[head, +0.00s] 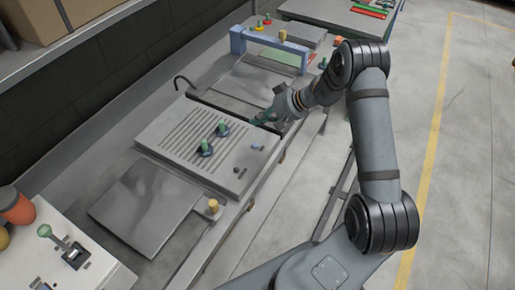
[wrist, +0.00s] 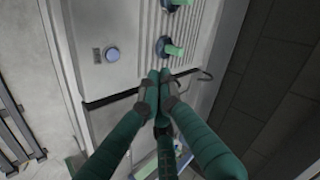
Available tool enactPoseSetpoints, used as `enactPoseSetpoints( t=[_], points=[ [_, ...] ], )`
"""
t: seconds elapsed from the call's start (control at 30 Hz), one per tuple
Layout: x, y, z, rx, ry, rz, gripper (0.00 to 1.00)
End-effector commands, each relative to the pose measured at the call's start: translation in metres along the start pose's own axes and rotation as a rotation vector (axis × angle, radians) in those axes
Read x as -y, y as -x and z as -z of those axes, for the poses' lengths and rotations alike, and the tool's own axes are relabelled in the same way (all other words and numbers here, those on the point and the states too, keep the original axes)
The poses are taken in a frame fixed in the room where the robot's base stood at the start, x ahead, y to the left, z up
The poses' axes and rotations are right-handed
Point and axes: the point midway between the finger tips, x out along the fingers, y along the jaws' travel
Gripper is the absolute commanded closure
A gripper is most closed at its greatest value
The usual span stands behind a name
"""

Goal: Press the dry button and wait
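A grey ribbed panel (head: 178,130) carries two green-topped knobs (head: 221,128) and, near its right edge, a round blue button (head: 256,147). No label can be read, so I cannot tell for sure which is the dry button. In the wrist view the blue button (wrist: 112,54) lies left of my gripper, and a green knob (wrist: 172,49) lies beyond its tips. My gripper (wrist: 160,76) has its green fingertips together, with nothing seen between them. In the head view my gripper (head: 260,119) is past the panel's far right corner, apart from the button.
A small dark button (head: 237,169) sits near the blue one. A flat grey plate (head: 145,208) lies in front of the panel. A blue frame (head: 270,45) stands behind. A white box (head: 65,245) with a green-topped lever is at lower left. The floor at right is clear.

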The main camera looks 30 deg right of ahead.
Motion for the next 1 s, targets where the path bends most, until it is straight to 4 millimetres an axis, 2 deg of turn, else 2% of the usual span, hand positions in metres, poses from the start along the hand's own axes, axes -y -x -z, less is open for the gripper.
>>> enactPoseSetpoints(
  t=[0.33,0.53,1.0],
  points=[
    [-0.001,-0.001,-0.001,0.000,0.000,0.000,1.00],
    [-0.007,-0.009,-0.007,0.001,-0.001,0.000,1.00],
    [-0.039,-0.054,-0.039,-0.001,0.001,0.000,1.00]
  ],
)
